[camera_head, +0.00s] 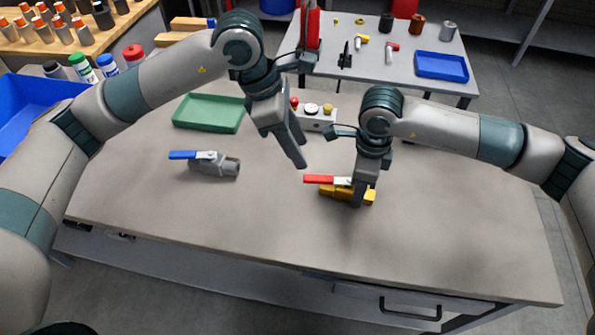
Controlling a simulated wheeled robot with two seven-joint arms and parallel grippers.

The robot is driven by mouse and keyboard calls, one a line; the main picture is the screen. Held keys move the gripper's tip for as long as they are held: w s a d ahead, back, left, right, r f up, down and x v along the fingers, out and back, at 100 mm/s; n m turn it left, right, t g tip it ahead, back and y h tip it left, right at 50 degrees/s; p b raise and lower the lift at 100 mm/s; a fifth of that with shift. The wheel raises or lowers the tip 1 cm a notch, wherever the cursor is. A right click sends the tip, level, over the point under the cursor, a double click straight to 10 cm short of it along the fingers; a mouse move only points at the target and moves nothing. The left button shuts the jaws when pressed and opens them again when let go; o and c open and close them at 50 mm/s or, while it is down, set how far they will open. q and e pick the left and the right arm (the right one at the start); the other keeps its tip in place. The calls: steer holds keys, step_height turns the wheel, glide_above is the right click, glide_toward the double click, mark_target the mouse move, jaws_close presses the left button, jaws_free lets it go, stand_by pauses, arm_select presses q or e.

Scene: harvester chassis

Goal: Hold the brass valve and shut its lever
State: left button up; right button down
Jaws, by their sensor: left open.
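The brass valve (335,192) lies on the grey workbench, right of centre. Its red lever (318,179) points left, roughly in line with the valve body. My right gripper (358,200) reaches down over the valve's right part, a finger in front of the body. Its other finger is hidden, so its grip cannot be told. My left gripper (301,163) is open and empty, above the bench just up and left of the red lever, apart from it.
A grey valve with a blue lever (213,164) lies to the left. A green tray (209,113) and a white button box (316,118) stand behind. A blue bin (28,110) is at the far left. The bench's front and right are clear.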

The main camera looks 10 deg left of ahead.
arm_select(q)
steer(key=s+d+f+g+h, duration=0.1)
steer(key=f+h, duration=0.1)
steer(key=t+h, duration=0.2)
steer(key=h, duration=0.8)
glide_toward(322, 177)
steer(key=shift+s+a+r, duration=0.1)
steer(key=shift+s+r, duration=0.05)
steer(key=shift+r, duration=0.2)
steer(key=shift+w+d+f, duration=0.2)
steer(key=shift+d+f, duration=0.2)
steer(key=shift+d, duration=1.55)
steer(key=shift+w+d+f, duration=0.2)
steer(key=shift+d+f, duration=0.2)
steer(key=shift+d, duration=1.55)
steer(key=shift+w+d+f, duration=0.2)
steer(key=shift+d+f, duration=0.2)
steer(key=shift+d, duration=1.55)
steer(key=shift+c, duration=0.6)
jaws_close()
steer(key=shift+t+y, duration=0.4)
